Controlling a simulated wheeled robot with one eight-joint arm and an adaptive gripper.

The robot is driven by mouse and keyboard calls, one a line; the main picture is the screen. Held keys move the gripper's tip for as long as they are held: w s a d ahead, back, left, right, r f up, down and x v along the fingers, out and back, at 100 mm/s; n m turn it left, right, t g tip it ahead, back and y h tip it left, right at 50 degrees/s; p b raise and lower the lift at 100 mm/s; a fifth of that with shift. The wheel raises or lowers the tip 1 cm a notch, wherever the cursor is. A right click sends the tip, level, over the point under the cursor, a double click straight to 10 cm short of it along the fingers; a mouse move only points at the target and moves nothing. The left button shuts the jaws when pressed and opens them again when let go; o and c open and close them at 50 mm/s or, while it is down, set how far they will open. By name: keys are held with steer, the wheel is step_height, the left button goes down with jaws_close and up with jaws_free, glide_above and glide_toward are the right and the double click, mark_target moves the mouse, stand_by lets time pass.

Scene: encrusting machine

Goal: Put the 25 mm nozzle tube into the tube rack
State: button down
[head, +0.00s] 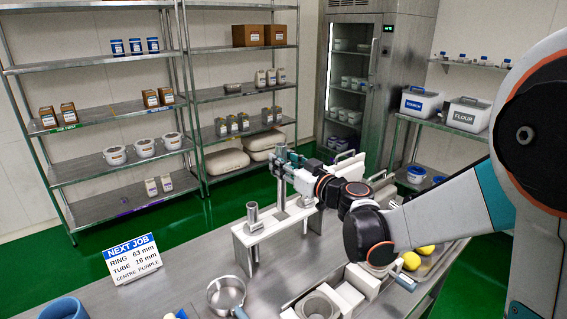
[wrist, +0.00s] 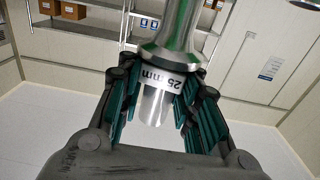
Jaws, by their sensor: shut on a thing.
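My gripper (head: 283,167) is shut on the 25 mm nozzle tube, a shiny metal tube with a flared part. In the wrist view the tube (wrist: 160,78) lies between the teal-padded fingers (wrist: 162,95), with its "25 mm" label showing. In the head view the tube (head: 281,194) is upright over the tube rack, a white stand (head: 272,231) on the steel table. Its lower end is close to the rack top; I cannot tell if it is in a hole. Another metal tube (head: 252,217) stands at the rack's left end.
A "NEXT JOB" sign (head: 132,258) stands on the table at left. A metal pan (head: 226,294) and a blue ring-shaped thing (head: 64,309) are at the front. White machine parts (head: 322,301) and yellow items (head: 411,260) lie right of the pan. Shelves (head: 120,112) stand behind.

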steer(key=b, duration=0.4)
glide_above(285, 207)
steer(key=shift+w+a+f, duration=0.1)
steer(key=shift+w+f, duration=0.05)
steer(key=shift+f, duration=1.25)
steer(key=shift+w+a+f, duration=0.1)
steer(key=shift+f, duration=1.3)
steer(key=shift+f+b, duration=1.1)
steer(key=shift+f, duration=3.45)
steer(key=c, duration=0.9)
jaws_free()
steer(key=shift+o, duration=0.2)
steer(key=shift+s+d, duration=0.15)
